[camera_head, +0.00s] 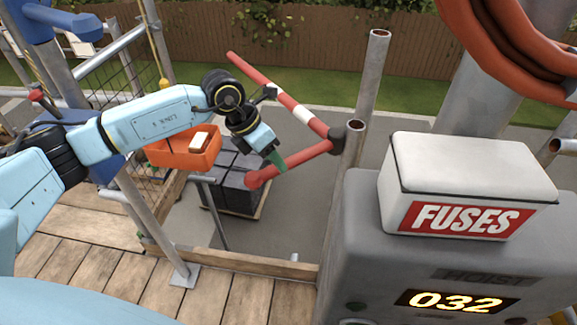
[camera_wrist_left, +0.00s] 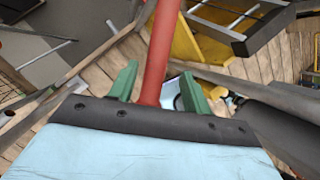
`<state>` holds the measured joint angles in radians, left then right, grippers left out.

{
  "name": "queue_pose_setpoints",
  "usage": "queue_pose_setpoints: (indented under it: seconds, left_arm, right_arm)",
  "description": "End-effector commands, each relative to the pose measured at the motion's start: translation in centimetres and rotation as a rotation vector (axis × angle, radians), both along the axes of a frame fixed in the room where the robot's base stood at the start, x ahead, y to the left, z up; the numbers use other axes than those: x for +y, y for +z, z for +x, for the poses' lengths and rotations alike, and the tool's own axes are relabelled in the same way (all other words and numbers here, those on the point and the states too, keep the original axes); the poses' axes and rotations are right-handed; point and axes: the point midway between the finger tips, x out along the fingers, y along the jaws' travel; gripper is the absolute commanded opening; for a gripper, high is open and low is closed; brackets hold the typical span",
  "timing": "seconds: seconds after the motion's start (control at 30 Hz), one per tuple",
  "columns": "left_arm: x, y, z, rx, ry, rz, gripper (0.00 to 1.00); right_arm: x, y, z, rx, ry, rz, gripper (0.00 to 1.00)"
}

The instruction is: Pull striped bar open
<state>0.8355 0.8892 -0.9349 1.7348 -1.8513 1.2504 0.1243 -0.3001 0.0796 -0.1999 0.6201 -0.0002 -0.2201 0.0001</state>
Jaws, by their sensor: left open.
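The striped bar (camera_head: 282,98), red with a white band, slants from the upper left down to a dark bracket at a grey post. A plain red bar (camera_head: 299,160) runs from the same bracket down to the left. My left gripper (camera_head: 275,161) is at this lower red bar, its green fingers pointing down. In the left wrist view, a red bar (camera_wrist_left: 164,40) passes between the two open green fingers (camera_wrist_left: 158,90), with space visible beside it. I cannot tell whether a finger touches it. My right gripper is not in view.
A grey cabinet with a FUSES box (camera_head: 465,185) stands at the right, beside the steel posts (camera_head: 371,78). An orange tray (camera_head: 184,152) and a pallet of dark tiles (camera_head: 238,200) lie beyond the wooden deck (camera_head: 215,288). Railing poles stand at the left.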

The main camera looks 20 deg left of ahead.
Motion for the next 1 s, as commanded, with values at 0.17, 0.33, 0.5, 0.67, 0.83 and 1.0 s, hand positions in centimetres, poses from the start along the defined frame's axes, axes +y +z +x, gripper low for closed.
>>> queue_pose_setpoints:
  seconds: [0.17, 0.33, 0.5, 0.67, 0.83, 1.0]
  left_arm:
    - [-0.7, -1.7, 0.5, 0.0, 0.001, -0.002, 0.49]
    - [-0.9, -2.3, 0.6, 0.0, 0.001, 0.0, 0.49]
    - [-0.9, -2.3, 0.6, 0.0, 0.001, 0.0, 0.49]
    - [-0.9, -2.2, 0.6, 0.0, 0.001, -0.001, 0.33]
    - [-0.9, -2.2, 0.6, 0.0, 0.0, -0.001, 0.11]
    - [-0.9, -2.2, 0.6, -0.002, -0.001, -0.002, 0.0]
  right_arm:
    - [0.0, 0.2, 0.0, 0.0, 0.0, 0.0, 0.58]
    - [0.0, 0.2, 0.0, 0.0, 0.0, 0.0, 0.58]
    - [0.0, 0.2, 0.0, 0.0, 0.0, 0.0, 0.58]
    - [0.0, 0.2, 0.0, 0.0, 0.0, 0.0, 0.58]
    - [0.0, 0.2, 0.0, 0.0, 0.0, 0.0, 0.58]
    - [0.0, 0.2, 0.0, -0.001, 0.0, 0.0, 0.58]
